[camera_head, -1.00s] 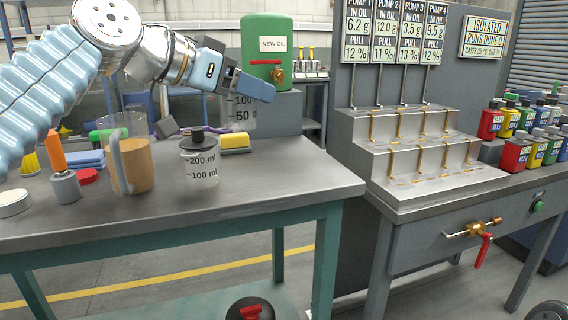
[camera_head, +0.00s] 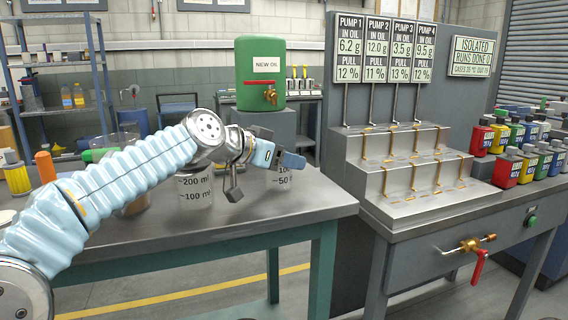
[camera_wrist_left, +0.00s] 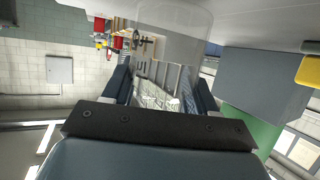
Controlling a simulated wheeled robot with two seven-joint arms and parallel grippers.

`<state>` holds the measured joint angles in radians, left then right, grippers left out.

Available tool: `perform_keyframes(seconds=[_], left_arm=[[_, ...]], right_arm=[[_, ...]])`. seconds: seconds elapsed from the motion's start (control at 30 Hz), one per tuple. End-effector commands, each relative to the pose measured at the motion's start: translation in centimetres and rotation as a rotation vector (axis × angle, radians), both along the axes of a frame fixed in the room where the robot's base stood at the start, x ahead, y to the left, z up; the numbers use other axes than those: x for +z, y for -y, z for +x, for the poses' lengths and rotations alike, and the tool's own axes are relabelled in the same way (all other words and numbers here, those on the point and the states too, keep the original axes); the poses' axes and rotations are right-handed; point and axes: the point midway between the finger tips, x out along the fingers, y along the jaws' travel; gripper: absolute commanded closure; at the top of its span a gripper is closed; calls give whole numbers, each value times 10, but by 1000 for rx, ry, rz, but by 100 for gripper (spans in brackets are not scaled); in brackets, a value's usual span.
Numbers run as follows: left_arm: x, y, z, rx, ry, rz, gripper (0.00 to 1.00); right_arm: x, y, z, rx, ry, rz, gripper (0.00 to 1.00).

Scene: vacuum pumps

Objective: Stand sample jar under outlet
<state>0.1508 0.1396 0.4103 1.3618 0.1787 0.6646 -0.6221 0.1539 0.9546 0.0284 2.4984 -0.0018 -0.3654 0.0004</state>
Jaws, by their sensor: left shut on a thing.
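My left gripper (camera_head: 288,160) is shut on a small clear jar (camera_head: 282,177) with 100 and 50 marks, over the right part of the grey workbench. The fingers hide its upper part, and I cannot tell whether it touches the bench. The clear jar also shows between the fingers in the left wrist view (camera_wrist_left: 172,32). A larger clear jar (camera_head: 194,190) marked 200 ml and 100 ml stands on the bench, partly behind my arm. Brass outlets (camera_head: 412,176) line the stepped steel stand to the right, apart from the gripper. My right gripper is not in view.
A green NEW OIL tank (camera_head: 262,60) with a brass tap stands behind. Coloured bottles (camera_head: 506,166) crowd the far right. A gap separates the workbench (camera_head: 255,211) from the stand.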

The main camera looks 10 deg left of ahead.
Motion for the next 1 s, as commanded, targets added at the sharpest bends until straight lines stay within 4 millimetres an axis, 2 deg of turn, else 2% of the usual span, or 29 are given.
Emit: perform_keyframes(seconds=[0.07,0.5,0.53,0.67,1.0], left_arm=[[-6,0,0,1,1,1,74],[-12,0,0,1,2,1,74],[-11,0,0,0,1,0,38],[-10,0,0,0,1,0,18],[-9,-1,0,1,0,0,17]], right_arm=[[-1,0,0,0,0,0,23],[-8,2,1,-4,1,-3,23],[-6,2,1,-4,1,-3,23],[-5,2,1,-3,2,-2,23],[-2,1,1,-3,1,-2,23]])
